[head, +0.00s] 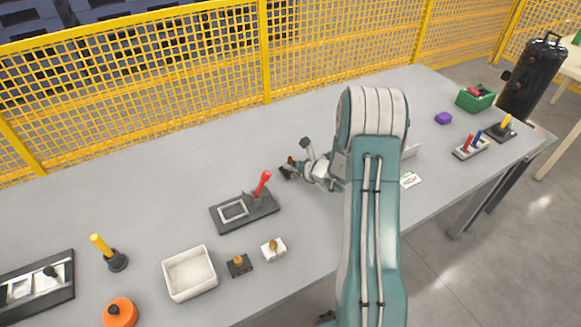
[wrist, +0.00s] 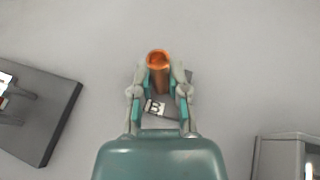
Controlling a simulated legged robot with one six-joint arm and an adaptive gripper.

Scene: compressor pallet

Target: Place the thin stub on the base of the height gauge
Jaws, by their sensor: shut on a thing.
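My gripper (wrist: 159,80) is shut on a copper-coloured stub (wrist: 158,62), a short round tube with its open end toward the wrist camera. In the head view my gripper (head: 287,171) is over the middle of the table, with a small brown bit of the stub (head: 290,160) showing. No height gauge is clearly recognisable.
A dark plate with a red lever (head: 230,213) lies left of my gripper. A white bin (head: 190,273), two small blocks with brass knobs and a yellow-handled piece (head: 112,258) stand nearer the front. A green crate (head: 475,98) is far right. The table's back left is clear.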

